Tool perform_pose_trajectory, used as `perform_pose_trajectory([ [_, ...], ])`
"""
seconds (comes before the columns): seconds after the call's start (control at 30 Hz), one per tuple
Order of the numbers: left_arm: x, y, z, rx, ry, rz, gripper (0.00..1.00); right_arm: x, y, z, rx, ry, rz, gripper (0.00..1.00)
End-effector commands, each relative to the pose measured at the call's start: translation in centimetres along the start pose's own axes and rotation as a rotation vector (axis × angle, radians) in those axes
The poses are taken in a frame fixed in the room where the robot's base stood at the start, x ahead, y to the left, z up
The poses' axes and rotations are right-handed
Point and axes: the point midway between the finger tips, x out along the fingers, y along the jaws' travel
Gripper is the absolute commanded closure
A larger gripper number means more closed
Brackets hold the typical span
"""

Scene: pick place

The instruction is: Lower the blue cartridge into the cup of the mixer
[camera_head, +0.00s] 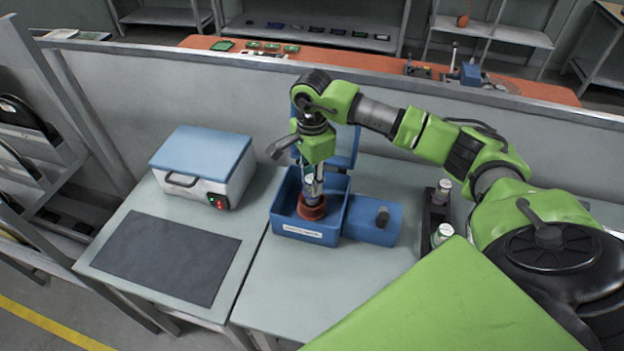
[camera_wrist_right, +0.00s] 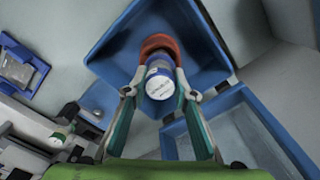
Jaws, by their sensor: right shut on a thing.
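The mixer (camera_head: 341,207) is an open blue box on the table, with its lid (camera_head: 343,146) raised at the back. Its orange-red cup (camera_head: 312,210) stands inside, and it also shows in the wrist view (camera_wrist_right: 158,44). My right gripper (camera_head: 313,184) points down over the cup and is shut on the blue cartridge (camera_wrist_right: 159,80), which has a white end with print. The cartridge is upright in the head view and lines up with the cup. Its lower end is hidden, so I cannot tell how deep it sits. My left gripper is not in view.
A black rack (camera_head: 428,222) right of the mixer holds two white-topped cartridges (camera_head: 442,233). A white case with a blue lid (camera_head: 200,165) and a dark mat (camera_head: 165,258) are on the left table. A grey partition (camera_head: 200,85) runs behind. The table front is clear.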

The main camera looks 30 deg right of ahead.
Motion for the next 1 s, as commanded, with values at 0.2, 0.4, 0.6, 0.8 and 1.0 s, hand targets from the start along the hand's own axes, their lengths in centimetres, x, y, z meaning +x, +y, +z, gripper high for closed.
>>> perform_pose_trajectory([
  [0.2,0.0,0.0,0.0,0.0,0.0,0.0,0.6,-0.1,-0.1,0.0,0.0,0.0,-0.002,1.0],
  [0.4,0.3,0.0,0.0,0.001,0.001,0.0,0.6,0.2,-0.1,0.0,0.0,0.0,-0.002,1.0],
  [0.6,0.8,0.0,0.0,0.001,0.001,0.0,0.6,0.8,-0.1,0.0,0.0,0.0,-0.001,1.0],
  [0.8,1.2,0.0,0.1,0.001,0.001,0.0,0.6,1.2,-0.1,0.0,0.0,0.0,-0.001,1.0],
  [1.0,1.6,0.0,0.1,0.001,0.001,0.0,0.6,1.6,-0.1,0.0,0.0,0.0,-0.002,1.0],
])
